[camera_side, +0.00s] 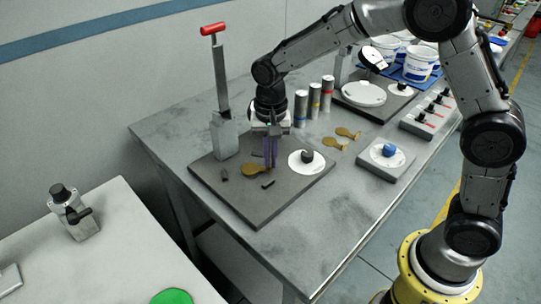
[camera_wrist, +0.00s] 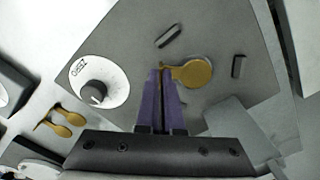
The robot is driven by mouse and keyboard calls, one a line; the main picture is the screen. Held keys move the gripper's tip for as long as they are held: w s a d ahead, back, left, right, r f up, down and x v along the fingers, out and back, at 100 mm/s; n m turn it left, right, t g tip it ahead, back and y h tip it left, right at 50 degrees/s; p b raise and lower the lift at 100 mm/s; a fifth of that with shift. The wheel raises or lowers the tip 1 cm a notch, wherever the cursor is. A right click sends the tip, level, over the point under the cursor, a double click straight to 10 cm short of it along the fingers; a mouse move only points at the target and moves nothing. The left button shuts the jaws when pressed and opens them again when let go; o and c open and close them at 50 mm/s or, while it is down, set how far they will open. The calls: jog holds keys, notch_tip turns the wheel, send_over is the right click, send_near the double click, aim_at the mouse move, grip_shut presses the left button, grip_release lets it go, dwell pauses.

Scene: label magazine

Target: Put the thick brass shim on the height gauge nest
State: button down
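A brass shim (camera_side: 254,170), round with a narrow tab, is over the dark plate (camera_side: 233,195), between two small black blocks (camera_side: 267,184). I cannot tell whether it touches the plate or how thick it is. It also shows in the wrist view (camera_wrist: 193,73). My gripper (camera_side: 270,164) points down with its purple fingers close together. In the wrist view the fingertips (camera_wrist: 161,72) meet at the shim's tab and appear shut on it. No part in view is clearly labelled as the height gauge nest; the blocks flank the shim.
A white dial with a black knob (camera_side: 307,160) sits right of the shim. A grey post with a red handle (camera_side: 213,29) stands behind left. Two more brass shims (camera_side: 333,143) lie on the table. Several grey cylinders (camera_side: 314,100) stand behind. A blue-knob box (camera_side: 387,152) is right.

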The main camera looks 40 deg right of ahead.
jog(key=shift+f, duration=0.35)
jog(key=c, duration=1)
grip_release()
jog(key=shift+r, duration=0.1)
jog(key=s+d+r+t, duration=0.1)
jog(key=s+d+r, duration=0.1)
jog(key=r, duration=0.8)
jog(key=s+d+r+t, duration=0.1)
jog(key=s+r, duration=0.1)
jog(key=r, duration=0.8)
jog(key=s+d+r+t, duration=0.1)
jog(key=s+d+r, duration=0.15)
jog(key=s, duration=0.75)
jog(key=s+d+f+n+t, duration=0.1)
jog(key=s+f+n, duration=0.2)
jog(key=s+d+f+n, duration=0.1)
jog(key=s+f+n, duration=0.2)
jog(key=s, duration=0.1)
jog(key=s+d+f+n+t, duration=0.1)
jog(key=s+f+n, duration=0.2)
jog(key=s, duration=0.1)
jog(key=shift+f+t, duration=0.25)
jog(key=shift+t, duration=0.05)
